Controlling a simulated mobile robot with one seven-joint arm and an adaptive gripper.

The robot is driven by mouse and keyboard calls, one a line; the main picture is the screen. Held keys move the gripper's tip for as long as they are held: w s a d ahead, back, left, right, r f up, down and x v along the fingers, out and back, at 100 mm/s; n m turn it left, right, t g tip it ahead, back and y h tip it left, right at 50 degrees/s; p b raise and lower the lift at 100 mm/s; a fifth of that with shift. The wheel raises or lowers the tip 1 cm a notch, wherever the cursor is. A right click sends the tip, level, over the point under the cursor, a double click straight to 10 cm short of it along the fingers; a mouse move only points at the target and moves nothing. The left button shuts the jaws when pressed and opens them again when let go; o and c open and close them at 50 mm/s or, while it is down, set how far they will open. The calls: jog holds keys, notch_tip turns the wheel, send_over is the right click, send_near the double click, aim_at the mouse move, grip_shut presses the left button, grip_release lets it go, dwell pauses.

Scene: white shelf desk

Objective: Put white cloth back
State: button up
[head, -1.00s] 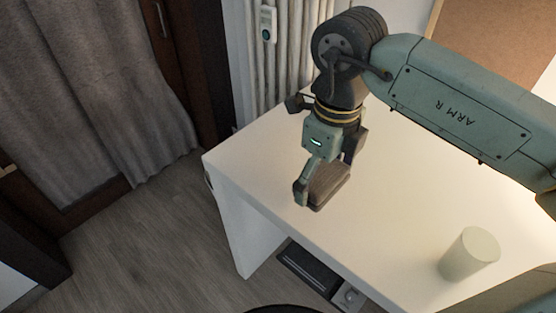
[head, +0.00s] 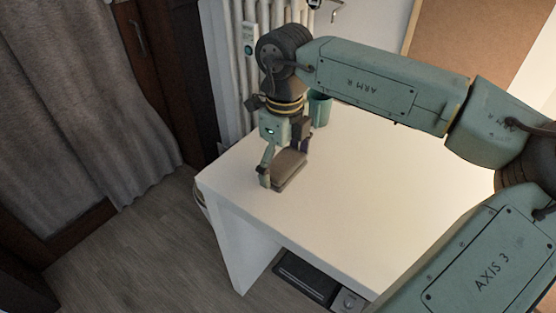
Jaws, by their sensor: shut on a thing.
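My gripper (head: 279,167) points down over the left part of the white desk (head: 350,210). It is shut on a flat brownish-grey block-like thing (head: 291,167), which sits tilted between the fingers. I cannot tell whether this thing is a cloth, or whether it touches the desk top. No white cloth can be made out in the head view.
A teal cup-like thing (head: 320,109) stands behind my wrist near the desk's back edge. A radiator (head: 222,70) is behind the desk, and a brown board (head: 460,50) is at the back right. A dark drawer or tray (head: 303,276) shows below the front edge. The middle desk top is clear.

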aim_at(278, 152)
jog(key=w, duration=0.1)
jog(key=w+a, duration=0.1)
jog(key=w, duration=0.1)
jog(key=shift+f, duration=0.15)
jog(key=shift+f+p, duration=0.6)
jog(key=shift+f, duration=1.15)
jog(key=shift+f, duration=0.2)
jog(key=o, duration=0.9)
jog(key=shift+o, duration=0.2)
notch_tip(278, 152, up, 12)
jog(key=shift+r+b, duration=0.25)
jog(key=shift+b, duration=0.4)
